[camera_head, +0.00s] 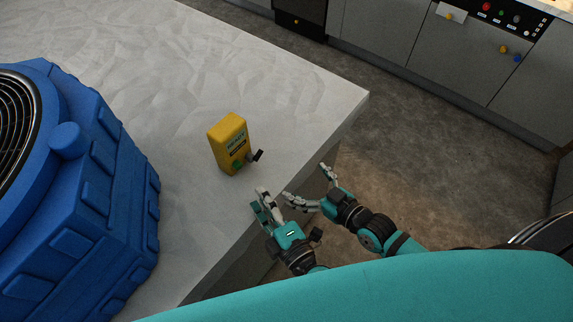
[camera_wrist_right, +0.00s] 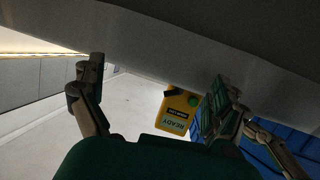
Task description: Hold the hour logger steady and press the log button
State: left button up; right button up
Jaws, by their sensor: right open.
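The hour logger (camera_head: 229,140) is a yellow box standing upright on the pale worktop near its edge. It has a READY label, a green button (camera_head: 237,166) low on its front and a small dark part sticking out beside it. My left gripper (camera_head: 259,205) is near the worktop edge, in front of the logger and apart from it; its jaw gap is unclear. My right gripper (camera_head: 308,186) is open and empty, right of the left one, by the worktop edge. In the right wrist view the logger (camera_wrist_right: 175,117) appears upside down between the fingers, some way off.
A large blue ribbed machine (camera_head: 95,210) with a round grille stands on the worktop at left. The worktop (camera_head: 290,85) is bare behind and right of the logger. Grey cabinets (camera_head: 385,30) stand across the floor. In the right wrist view the worktop edge (camera_wrist_right: 200,45) crosses the top.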

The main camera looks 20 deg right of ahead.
aim_at(234, 134)
jog(key=s+a+r+n+t+y, duration=0.15)
jog(key=a+r+y, duration=0.35)
jog(key=r, duration=1)
jog(key=shift+h, duration=0.6)
jog(key=x, duration=0.5)
jog(key=a+x, duration=0.1)
jog(key=x, duration=0.5)
jog(key=s+x, duration=0.1)
jog(key=x, duration=0.5)
jog(key=shift+w+a+f, duration=0.1)
jog(key=shift+a+f, duration=0.25)
jog(key=c, duration=1.1)
pick_arm(q)
jog(key=shift+c, duration=0.4)
pick_arm(e)
jog(key=shift+c, duration=0.2)
pick_arm(q)
grip_shut()
